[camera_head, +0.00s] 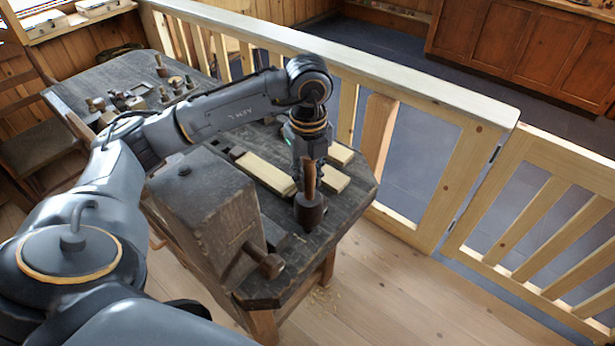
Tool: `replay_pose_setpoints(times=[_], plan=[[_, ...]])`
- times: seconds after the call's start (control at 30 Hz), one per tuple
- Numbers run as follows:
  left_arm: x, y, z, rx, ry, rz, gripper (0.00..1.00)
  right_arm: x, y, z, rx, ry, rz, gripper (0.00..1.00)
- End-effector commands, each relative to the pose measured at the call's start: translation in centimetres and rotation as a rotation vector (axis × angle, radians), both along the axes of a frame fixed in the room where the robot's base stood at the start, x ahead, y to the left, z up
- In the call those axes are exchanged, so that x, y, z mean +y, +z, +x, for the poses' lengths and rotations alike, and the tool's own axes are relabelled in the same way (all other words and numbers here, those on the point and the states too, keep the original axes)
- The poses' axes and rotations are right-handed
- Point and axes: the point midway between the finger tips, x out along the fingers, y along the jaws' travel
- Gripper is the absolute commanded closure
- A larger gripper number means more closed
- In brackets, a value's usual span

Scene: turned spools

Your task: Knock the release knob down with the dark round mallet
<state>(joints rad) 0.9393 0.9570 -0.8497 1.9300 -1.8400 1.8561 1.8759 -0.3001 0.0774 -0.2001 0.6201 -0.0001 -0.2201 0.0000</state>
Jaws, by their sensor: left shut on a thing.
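My left gripper (308,176) is shut on the brown handle of the dark round mallet (310,213). The mallet is upright with its head down, over the right end of the dark workbench (345,207). I cannot tell whether its head touches the bench top. A large dark wooden block (212,205) stands at the bench's near side, left of the mallet. I cannot tell which is the release knob. My right gripper is not in view.
Pale wooden boards (264,173) lie on the bench beside the mallet. Small turned pieces and tools (137,100) stand at the bench's far left end. A wooden railing (400,85) runs close behind the bench.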

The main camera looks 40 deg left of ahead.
Motion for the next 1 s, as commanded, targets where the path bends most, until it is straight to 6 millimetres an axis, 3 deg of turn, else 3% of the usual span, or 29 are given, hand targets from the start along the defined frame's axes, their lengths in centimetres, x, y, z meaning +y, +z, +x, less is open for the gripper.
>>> replay_pose_setpoints(times=[0.27, 0.83, 1.0], plan=[[0.1, 0.4, 0.1, -0.003, 0.002, 0.002, 1.00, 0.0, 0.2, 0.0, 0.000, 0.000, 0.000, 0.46], [0.1, 5.8, 0.1, -0.005, 0.003, 0.002, 1.00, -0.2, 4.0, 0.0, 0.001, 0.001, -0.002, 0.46], [0.1, 6.4, 0.1, -0.003, 0.003, 0.002, 1.00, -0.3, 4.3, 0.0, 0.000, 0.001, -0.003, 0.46]])
